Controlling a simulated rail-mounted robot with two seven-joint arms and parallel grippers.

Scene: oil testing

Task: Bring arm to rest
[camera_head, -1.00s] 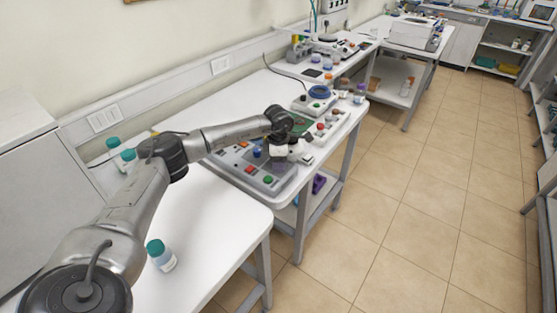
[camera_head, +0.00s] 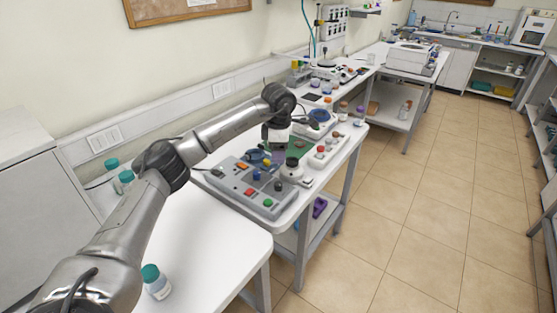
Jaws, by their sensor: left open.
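My left arm comes in from the lower left and reaches over the white tables. My left gripper (camera_head: 272,153) points down above the middle table, behind the grey control panel (camera_head: 254,188) with its coloured buttons. The gripper is open; its fingertips are small and partly hard to tell apart from the things around them. A blue round item shows just left of the fingers, but I cannot tell whether they touch. My right arm and gripper are not in view.
A teal-capped bottle (camera_head: 155,282) stands on the near table (camera_head: 215,255). Two more teal-capped bottles (camera_head: 112,168) stand by the wall behind my arm. A second device (camera_head: 325,145) with knobs sits right of the gripper. The tiled floor (camera_head: 420,220) at right is clear.

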